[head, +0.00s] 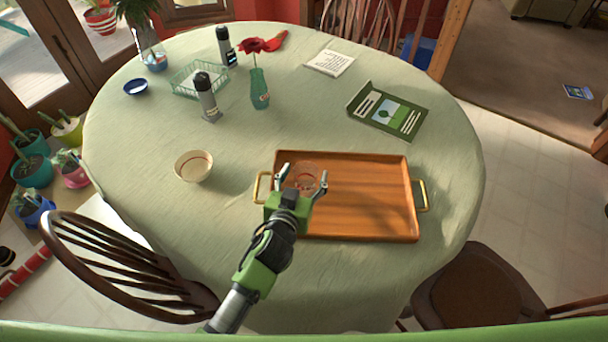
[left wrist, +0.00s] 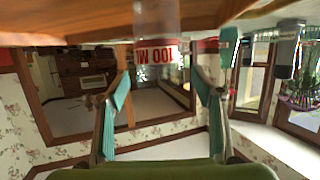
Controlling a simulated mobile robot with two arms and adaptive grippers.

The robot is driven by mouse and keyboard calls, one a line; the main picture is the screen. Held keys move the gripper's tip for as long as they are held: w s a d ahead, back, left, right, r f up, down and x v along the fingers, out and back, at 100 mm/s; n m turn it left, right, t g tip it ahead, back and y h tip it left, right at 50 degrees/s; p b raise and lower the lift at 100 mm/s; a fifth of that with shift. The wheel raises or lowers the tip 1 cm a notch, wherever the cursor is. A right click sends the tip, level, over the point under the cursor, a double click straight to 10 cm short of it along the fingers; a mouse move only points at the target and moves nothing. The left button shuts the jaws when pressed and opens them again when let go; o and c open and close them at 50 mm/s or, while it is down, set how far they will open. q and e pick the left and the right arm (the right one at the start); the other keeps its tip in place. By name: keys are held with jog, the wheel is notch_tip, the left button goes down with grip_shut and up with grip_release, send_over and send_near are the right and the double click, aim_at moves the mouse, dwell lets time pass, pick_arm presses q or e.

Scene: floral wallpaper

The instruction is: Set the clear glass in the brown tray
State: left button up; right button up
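The clear glass (head: 307,172) stands in the left part of the brown tray (head: 370,195) on the table. My left gripper (head: 303,181) is open at the glass, with one finger to each side. In the left wrist view both fingers (left wrist: 158,82) are apart from the glass, with gaps on both sides. The gripper hides part of the tray's left edge. My right gripper is not in view.
A cream bowl (head: 194,166) stands left of the tray. Behind are a grey-black bottle (head: 207,100), a green vase (head: 259,90) with a red flower, a green basket (head: 190,80) and a green book (head: 388,110). The tray's middle and right are bare.

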pick_arm(q)
jog(key=shift+r, duration=0.1)
jog(key=shift+r, duration=0.15)
jog(key=v, duration=1.2)
jog(key=shift+b, duration=0.45)
